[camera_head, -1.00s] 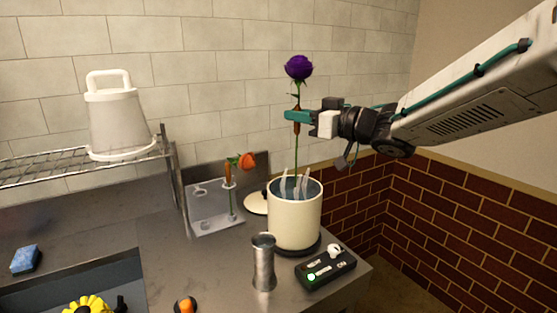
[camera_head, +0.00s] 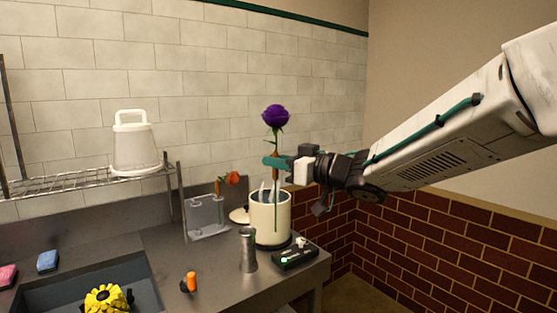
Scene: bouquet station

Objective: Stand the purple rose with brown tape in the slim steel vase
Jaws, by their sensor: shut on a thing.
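The purple rose (camera_head: 275,116) is upright in my gripper (camera_head: 274,162), bloom at the top. My gripper is shut on its stem at the brown tape (camera_head: 275,174). The green stem hangs below the jaws and passes in front of the cream pot in the picture; its lower end shows near the pot's lower part. The slim steel vase (camera_head: 247,250) stands upright on the steel counter, lower and to the left of the rose. I see no flower in the vase; its inside is hidden.
The cream pot (camera_head: 262,222) holds pale upright items, close behind the vase. A black control box (camera_head: 294,258) with a green light sits to the right.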

